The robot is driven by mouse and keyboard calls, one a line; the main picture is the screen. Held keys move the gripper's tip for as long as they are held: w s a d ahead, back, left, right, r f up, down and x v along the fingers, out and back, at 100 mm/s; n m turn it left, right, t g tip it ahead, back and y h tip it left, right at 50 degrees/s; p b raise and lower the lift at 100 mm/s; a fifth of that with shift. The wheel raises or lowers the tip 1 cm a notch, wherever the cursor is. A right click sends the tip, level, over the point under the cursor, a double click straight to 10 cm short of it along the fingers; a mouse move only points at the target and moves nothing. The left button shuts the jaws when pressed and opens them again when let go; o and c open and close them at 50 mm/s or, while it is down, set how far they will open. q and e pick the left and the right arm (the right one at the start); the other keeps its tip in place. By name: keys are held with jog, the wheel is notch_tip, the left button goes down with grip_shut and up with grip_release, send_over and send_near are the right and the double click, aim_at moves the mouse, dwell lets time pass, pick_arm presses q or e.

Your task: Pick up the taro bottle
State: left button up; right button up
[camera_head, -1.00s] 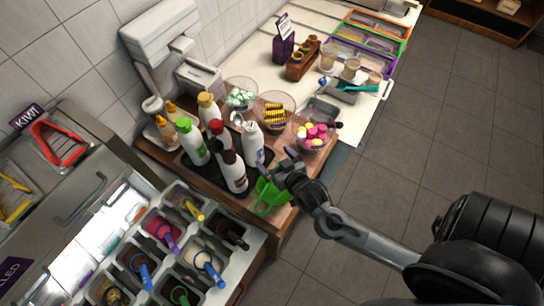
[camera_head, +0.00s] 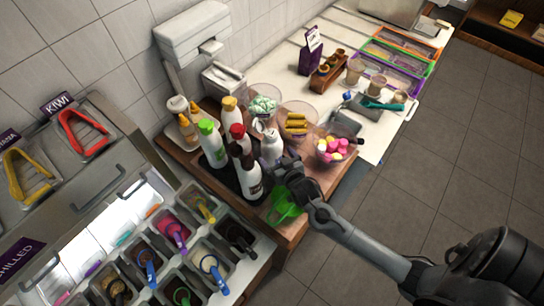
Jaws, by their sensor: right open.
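Several white squeeze bottles stand upright in a dark tray on the wooden counter. They are a green-capped bottle (camera_head: 213,147), a yellow-capped bottle (camera_head: 229,111), a red-capped bottle (camera_head: 237,142), a dark-capped bottle (camera_head: 249,178) and a white-topped bottle (camera_head: 271,149). Their labels are too small to read, so I cannot tell which is taro. My right gripper (camera_head: 285,168) is open, just right of the white-topped bottle and close to it. Whether they touch is unclear. My left gripper is out of view.
A green scoop (camera_head: 284,208) lies below my right gripper. Bowls of mint pieces (camera_head: 263,106), yellow rolls (camera_head: 297,121) and pink-yellow sweets (camera_head: 333,147) stand behind and to the right. Topping bins with ladles (camera_head: 172,233) fill the front left. Smaller sauce bottles (camera_head: 187,127) stand by the wall.

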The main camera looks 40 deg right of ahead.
jog(key=shift+x, duration=1.3)
jog(key=c, duration=0.7)
jog(key=shift+r, duration=0.25)
jog(key=shift+c, duration=1)
